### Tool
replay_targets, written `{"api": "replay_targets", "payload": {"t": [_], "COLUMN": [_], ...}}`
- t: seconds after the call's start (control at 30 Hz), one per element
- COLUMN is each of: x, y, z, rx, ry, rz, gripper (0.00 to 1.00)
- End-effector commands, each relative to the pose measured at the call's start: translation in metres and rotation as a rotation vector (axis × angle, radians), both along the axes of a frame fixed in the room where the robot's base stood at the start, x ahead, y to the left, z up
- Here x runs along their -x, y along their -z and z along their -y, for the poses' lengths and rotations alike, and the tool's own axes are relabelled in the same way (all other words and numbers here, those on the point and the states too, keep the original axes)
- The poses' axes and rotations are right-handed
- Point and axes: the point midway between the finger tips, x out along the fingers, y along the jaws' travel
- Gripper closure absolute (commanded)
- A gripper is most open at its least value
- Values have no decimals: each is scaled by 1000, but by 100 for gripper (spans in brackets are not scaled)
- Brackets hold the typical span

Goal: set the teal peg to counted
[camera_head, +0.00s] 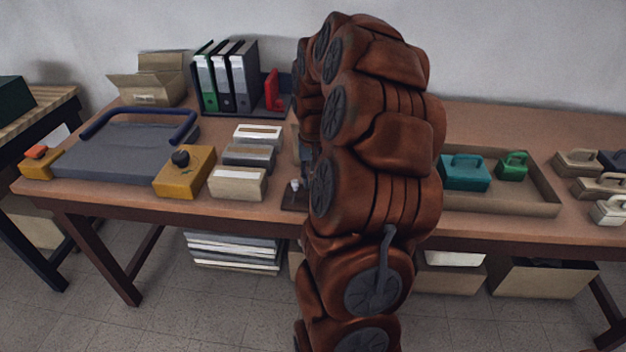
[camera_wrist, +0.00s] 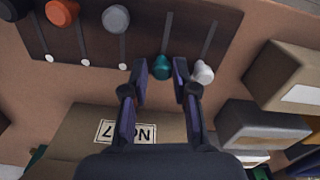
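The dark slotted board (camera_wrist: 75,42) fills the upper part of the wrist view. The teal peg (camera_wrist: 162,64) sits at the gripper-side end of its slot. A white peg (camera_wrist: 203,72) is at the same end of the slot to its right. Black (camera_wrist: 14,9), orange (camera_wrist: 62,12) and grey (camera_wrist: 115,18) pegs sit at the other end of theirs. My gripper (camera_wrist: 161,76) is open, its fingertips on either side of the teal peg with gaps showing; the right finger is close to the white peg. In the head view my arm hides most of the board.
In the wrist view a labelled box (camera_wrist: 75,125) is below the board and blocks (camera_wrist: 262,125) are at the right. In the head view a tray (camera_head: 545,190) holds teal (camera_head: 464,174) and green (camera_head: 512,167) handled blocks. Binders (camera_head: 225,75) stand at the back left.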

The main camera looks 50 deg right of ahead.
Motion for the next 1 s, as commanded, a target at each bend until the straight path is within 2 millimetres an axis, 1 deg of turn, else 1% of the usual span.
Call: {"api": "replay_targets", "payload": {"t": [0.3, 0.37, 0.47, 0.57, 0.8, 0.9, 1.0], "x": [-1, -1, -1, -1, -1, -1, 0], "y": [0, -2, -11, -26, -73, -90, -102], "z": [-1, -1, -1, -2, 0, 0, -1], "rx": [-1, -1, 0, -2, 1, 1, -1], "ry": [-1, -1, -1, -2, 0, 0, -1], "rz": [0, 1, 3, 1, 4, 4, 1], "gripper": [68, 68, 68, 68, 68, 68, 68]}}
